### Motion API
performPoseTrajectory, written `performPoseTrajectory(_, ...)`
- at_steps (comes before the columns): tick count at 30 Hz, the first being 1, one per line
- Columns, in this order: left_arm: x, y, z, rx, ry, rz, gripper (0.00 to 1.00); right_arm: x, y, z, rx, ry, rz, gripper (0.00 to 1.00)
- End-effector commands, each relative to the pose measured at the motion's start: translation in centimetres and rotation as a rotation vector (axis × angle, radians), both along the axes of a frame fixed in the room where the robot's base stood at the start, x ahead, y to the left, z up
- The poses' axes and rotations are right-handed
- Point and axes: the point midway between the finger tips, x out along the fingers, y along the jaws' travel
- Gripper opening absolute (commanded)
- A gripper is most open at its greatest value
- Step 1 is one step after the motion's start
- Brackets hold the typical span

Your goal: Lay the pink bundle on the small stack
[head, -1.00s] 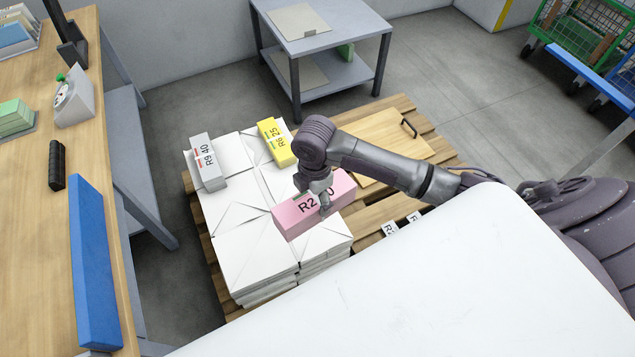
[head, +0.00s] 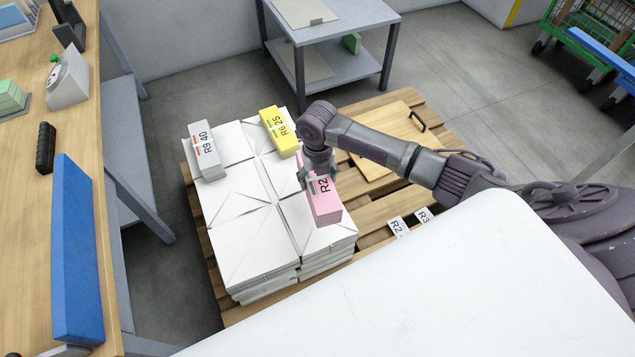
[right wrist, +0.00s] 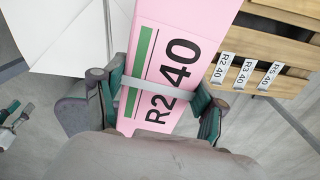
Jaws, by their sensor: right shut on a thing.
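The pink bundle (head: 328,205), labelled R2, is in my right gripper (head: 318,178). The bundle's long side runs roughly front to back, over the right-hand part of the white paper stacks (head: 318,238) on the pallet. I cannot tell whether it touches the paper below. In the right wrist view the pink bundle (right wrist: 178,45) shows a green stripe, a pale band and "R2 40" between the fingers of my right gripper (right wrist: 160,100). A grey bundle (head: 205,150) and a yellow bundle (head: 279,130) lie on the rear stacks.
The wooden pallet (head: 375,215) has bare slats on the right, with a board with a handle (head: 385,135) and small label cards (head: 398,226). A workbench (head: 25,240) stands left, a grey side table (head: 352,25) behind. A white surface (head: 430,290) fills the front right.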

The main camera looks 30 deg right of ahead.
Motion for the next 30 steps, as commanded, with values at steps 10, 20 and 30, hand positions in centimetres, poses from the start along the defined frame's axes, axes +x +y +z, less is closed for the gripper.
performPoseTrajectory(10,0.5,0.0,0.5,0.000,-0.005,0.001,0.39,1.0,-0.5,-0.8,0.000,-0.008,0.147,0.01)
performPoseTrajectory(20,0.4,0.0,0.5,0.000,-0.005,0.001,0.39,1.0,-0.5,-0.7,0.000,-0.008,0.148,0.01)
performPoseTrajectory(30,0.2,0.0,-0.2,-0.001,-0.005,0.000,0.39,1.2,-0.5,-1.2,0.001,-0.007,0.146,0.01)
